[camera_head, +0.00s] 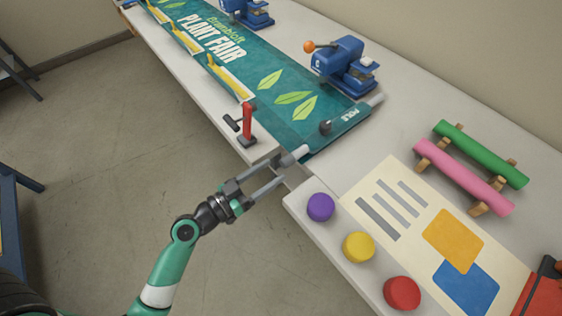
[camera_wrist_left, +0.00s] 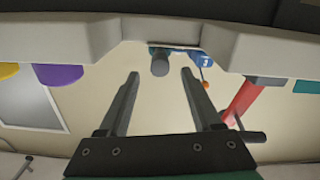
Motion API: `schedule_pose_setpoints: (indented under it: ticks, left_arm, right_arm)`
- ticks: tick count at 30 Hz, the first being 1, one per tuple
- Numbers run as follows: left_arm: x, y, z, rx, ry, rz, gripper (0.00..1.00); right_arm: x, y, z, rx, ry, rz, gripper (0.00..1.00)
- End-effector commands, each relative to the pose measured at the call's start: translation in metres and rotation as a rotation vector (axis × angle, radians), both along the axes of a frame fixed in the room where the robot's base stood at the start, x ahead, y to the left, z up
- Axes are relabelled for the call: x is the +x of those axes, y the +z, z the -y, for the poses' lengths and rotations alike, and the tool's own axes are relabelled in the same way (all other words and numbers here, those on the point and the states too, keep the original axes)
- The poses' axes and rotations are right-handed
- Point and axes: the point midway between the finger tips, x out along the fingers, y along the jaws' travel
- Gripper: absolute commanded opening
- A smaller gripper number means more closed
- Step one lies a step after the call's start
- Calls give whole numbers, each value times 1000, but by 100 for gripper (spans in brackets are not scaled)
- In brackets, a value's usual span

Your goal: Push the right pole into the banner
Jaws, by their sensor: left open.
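The green banner (camera_head: 285,112) with "PLANT FAIR" lettering lies along the table. A grey pole (camera_head: 294,157) runs through the sleeve at its right end. Its near end sticks out over the gap at the table's front edge, and its far end shows beyond the other side. My left gripper (camera_head: 281,170) is open and empty in front of the near end. In the left wrist view, the pole's round end (camera_wrist_left: 159,63) shows ahead between the open fingers (camera_wrist_left: 160,74), apart from them. My right gripper is not in view.
A red clamp (camera_head: 248,122) stands at the front edge, left of the gripper. A blue machine (camera_head: 342,68) stands behind the banner. Pink (camera_head: 462,178) and green (camera_head: 482,154) rolls lie at right.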

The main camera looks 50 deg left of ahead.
Motion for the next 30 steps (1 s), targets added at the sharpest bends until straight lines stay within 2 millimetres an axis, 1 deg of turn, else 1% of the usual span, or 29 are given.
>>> schedule_pose_setpoints:
  ticks: [1,3,6,10,16,17,18,23,27,28,30]
  left_arm:
    - [11,2,1,1,-4,3,66]
    - [24,2,1,1,-3,2,66]
    - [36,1,1,1,-1,1,66]
    - [42,1,1,-1,0,2,66]
    - [43,0,1,-1,1,1,66]
    - [43,0,1,-1,1,1,64]
    - [43,0,1,-1,1,1,57]
    - [42,0,1,-1,1,1,28]
    - [42,0,1,-1,1,1,3]
    - [42,0,1,-1,1,1,0]
    - [42,0,1,-1,1,1,0]
  right_arm:
    - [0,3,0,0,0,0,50]
    - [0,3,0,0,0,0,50]
    - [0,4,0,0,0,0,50]
    - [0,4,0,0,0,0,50]
    - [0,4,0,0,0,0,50]
    - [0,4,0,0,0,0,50]
    - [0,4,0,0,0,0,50]
    - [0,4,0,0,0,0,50]
    - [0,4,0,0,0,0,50]
    - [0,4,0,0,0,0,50]
    - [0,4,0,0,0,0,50]
